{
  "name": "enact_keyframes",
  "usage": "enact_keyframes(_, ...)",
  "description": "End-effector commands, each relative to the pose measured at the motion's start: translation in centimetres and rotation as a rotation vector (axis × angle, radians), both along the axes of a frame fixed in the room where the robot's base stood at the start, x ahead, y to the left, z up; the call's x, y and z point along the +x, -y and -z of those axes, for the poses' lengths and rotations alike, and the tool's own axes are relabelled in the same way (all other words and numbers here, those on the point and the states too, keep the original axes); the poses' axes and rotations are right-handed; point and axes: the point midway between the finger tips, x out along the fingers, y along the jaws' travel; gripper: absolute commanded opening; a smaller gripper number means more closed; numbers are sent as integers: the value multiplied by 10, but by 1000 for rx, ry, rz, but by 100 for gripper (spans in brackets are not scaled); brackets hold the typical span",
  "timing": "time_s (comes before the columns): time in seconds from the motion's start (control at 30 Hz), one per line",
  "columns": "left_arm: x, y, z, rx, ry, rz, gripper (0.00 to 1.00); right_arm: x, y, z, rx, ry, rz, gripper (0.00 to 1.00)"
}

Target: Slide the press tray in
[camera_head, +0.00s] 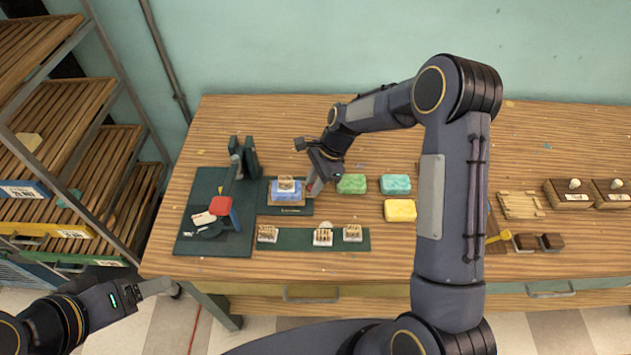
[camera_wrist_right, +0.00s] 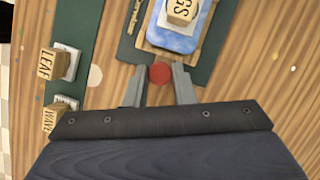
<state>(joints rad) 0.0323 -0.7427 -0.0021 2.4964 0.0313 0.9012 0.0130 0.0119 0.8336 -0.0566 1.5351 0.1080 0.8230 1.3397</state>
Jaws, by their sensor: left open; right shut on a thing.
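The press tray (camera_head: 271,199) is wooden and carries a blue soap bar (camera_head: 287,194) with a stamp block (camera_head: 286,181) on top. It lies on a dark green plate (camera_head: 298,211), right of the dark green press (camera_head: 243,160). In the right wrist view the tray (camera_wrist_right: 155,46) has a red knob (camera_wrist_right: 160,73) at its near edge. My right gripper (camera_wrist_right: 159,85) is shut on this knob, one finger on each side. In the head view my right gripper (camera_head: 313,186) is at the tray's right side. My left gripper (camera_head: 160,288) is open and empty, off the table's front left corner.
A green strip (camera_head: 293,240) with several stamp blocks lies in front of the tray. Green, teal and yellow soaps (camera_head: 400,210) lie to its right. A shelf rack (camera_head: 75,150) stands at the left.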

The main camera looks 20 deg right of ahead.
Motion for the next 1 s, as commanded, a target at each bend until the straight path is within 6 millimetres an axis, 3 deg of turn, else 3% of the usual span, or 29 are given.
enact_keyframes(0.4, 0, 0, 4, 0, 0, 0, 75, 29, -99, 0, 2, 5, -3, 0)
enact_keyframes(0.57, 0, 0, 4, 0, 0, 0, 75, 34, -115, -1, 0, 3, 0, 0)
enact_keyframes(0.87, 0, 0, 4, 0, 0, 0, 75, 34, -118, -1, 4, 4, 2, 0)
enact_keyframes(0.9, 0, 0, 4, 0, 0, 0, 75, 34, -119, -1, 6, 4, 1, 26)
enact_keyframes(1.0, 0, 0, 4, 0, 0, 0, 75, 34, -118, -1, 5, 5, 1, 39)
